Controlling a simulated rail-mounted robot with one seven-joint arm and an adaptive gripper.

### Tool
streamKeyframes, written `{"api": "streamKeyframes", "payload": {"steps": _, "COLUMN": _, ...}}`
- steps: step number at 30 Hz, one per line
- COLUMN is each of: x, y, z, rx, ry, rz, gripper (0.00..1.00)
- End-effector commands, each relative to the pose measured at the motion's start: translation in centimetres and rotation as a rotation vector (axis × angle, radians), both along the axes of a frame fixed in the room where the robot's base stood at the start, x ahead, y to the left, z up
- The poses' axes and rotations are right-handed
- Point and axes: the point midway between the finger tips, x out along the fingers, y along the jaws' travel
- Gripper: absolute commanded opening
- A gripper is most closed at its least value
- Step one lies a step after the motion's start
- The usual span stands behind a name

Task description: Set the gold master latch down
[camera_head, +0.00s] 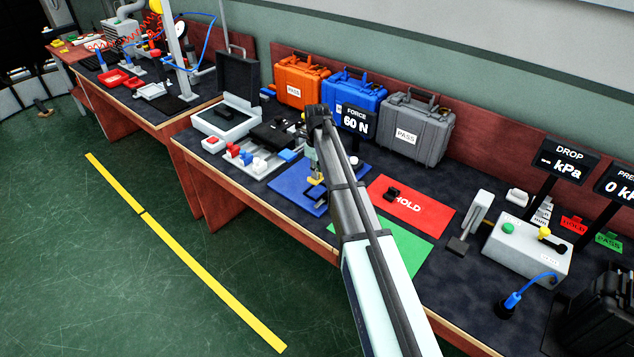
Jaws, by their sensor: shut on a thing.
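My gripper (314,172) points down over the blue plate (287,187) in the middle of the bench, partly hidden behind my own arm. It is shut on a small gold piece, which looks like the gold master latch (317,181). The latch is at or just above the blue plate; I cannot tell whether it touches. My arm hides the right part of the plate and the space just behind the gripper.
A red HOLD mat (425,213) with a small black part (392,194) and a green mat (405,247) lie to the right. A display reading 60 N (355,121) stands behind. Orange (300,82), blue (345,92) and grey (412,125) cases line the back. Left is a parts rack (258,166).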

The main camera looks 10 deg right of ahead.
Motion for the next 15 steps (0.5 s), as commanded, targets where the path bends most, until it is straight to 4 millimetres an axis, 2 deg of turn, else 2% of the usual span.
{"api": "streamKeyframes", "payload": {"steps": 3, "x": 0.0, "y": 0.0, "z": -1.2, "rx": 0.000, "ry": 0.000, "rz": 0.000, "gripper": 0.00}}
{"api": "streamKeyframes", "payload": {"steps": 10, "x": 0.0, "y": 0.0, "z": -2.5, "rx": 0.000, "ry": 0.000, "rz": 0.001, "gripper": 0.00}}
{"api": "streamKeyframes", "payload": {"steps": 15, "x": 0.0, "y": 0.0, "z": -4.8, "rx": 0.000, "ry": 0.001, "rz": 0.001, "gripper": 0.00}}
